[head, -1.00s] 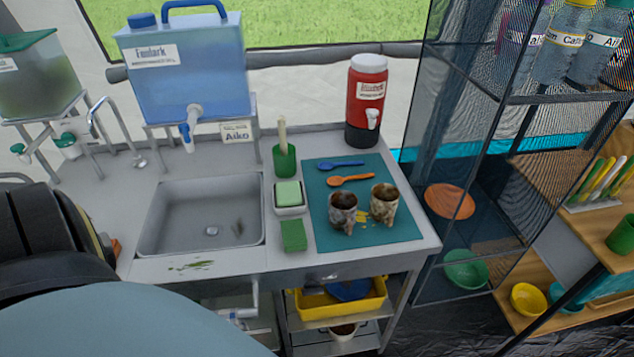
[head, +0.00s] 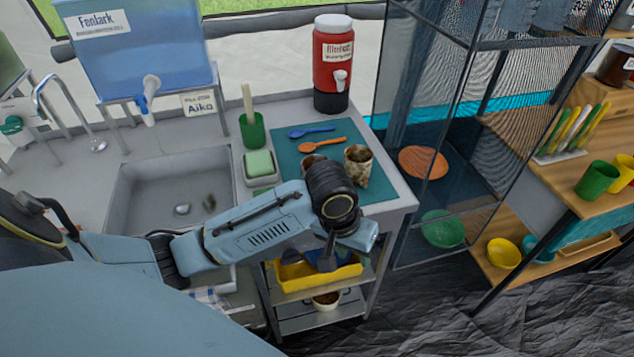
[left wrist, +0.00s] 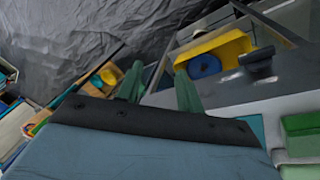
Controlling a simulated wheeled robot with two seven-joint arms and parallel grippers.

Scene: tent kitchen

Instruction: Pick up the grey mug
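Two brown-stained mugs stand upright on a teal mat (head: 385,187) on the counter. The left, greyer mug (head: 309,161) is mostly hidden behind my left arm, with only its rim area showing. The right, more beige mug (head: 357,167) shows almost whole. My left gripper (head: 326,257) is in front of the mugs and mat, at the counter's front edge. In the left wrist view my left gripper (left wrist: 158,88) has its two green fingers apart with nothing between them. No mug can be made out in that view. My right gripper is not in view.
A green sponge dish (head: 260,181) and a green cup with a brush (head: 252,131) stand left of the mat. Blue and orange spoons (head: 322,145) lie behind the mugs. A red drink jug (head: 333,65) stands at the back. A mesh-sided shelf (head: 455,130) stands right.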

